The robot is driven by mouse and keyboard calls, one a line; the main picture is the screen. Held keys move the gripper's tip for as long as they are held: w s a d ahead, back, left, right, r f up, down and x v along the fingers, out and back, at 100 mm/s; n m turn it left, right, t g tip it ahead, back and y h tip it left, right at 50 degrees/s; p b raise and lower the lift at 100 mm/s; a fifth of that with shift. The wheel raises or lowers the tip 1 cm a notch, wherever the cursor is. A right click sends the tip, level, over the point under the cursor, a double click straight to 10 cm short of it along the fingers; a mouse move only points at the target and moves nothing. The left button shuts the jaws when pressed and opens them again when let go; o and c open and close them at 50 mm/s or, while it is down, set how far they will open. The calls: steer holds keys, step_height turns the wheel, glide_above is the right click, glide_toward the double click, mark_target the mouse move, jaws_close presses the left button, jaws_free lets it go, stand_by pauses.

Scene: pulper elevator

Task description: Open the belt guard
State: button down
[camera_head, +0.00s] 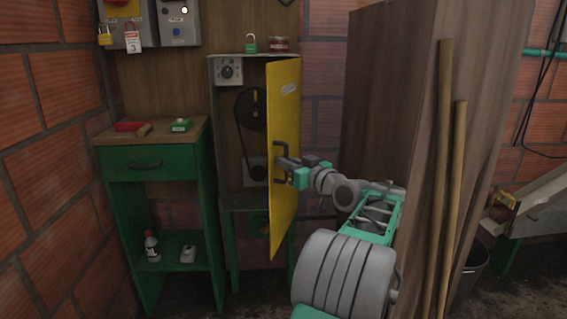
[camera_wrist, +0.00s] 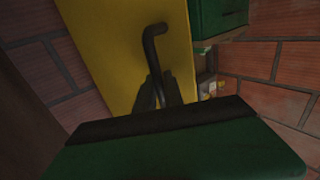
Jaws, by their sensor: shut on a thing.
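The yellow belt guard (camera_head: 285,110) is a tall door hinged on the grey cabinet, and it stands swung well open. Its black bar handle (camera_head: 280,163) is on the outer face. My gripper (camera_head: 284,163) is shut on this handle. In the wrist view, the dark fingers (camera_wrist: 157,92) close around the lower part of the handle (camera_wrist: 154,45), against the yellow guard (camera_wrist: 110,45). The fingertips are partly hidden there.
A green side table (camera_head: 160,164) with a red item and a green box on top stands left. Tall wooden boards (camera_head: 385,90) and poles (camera_head: 445,150) stand close on the right.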

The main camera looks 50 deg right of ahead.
steer(key=shift+w, duration=0.1)
steer(key=c, duration=1.5)
jaws_free()
steer(key=shift+a, duration=0.1)
steer(key=shift+o, duration=0.2)
steer(key=p+v, duration=0.1)
steer(key=v, duration=0.6)
steer(key=shift+s, duration=0.35)
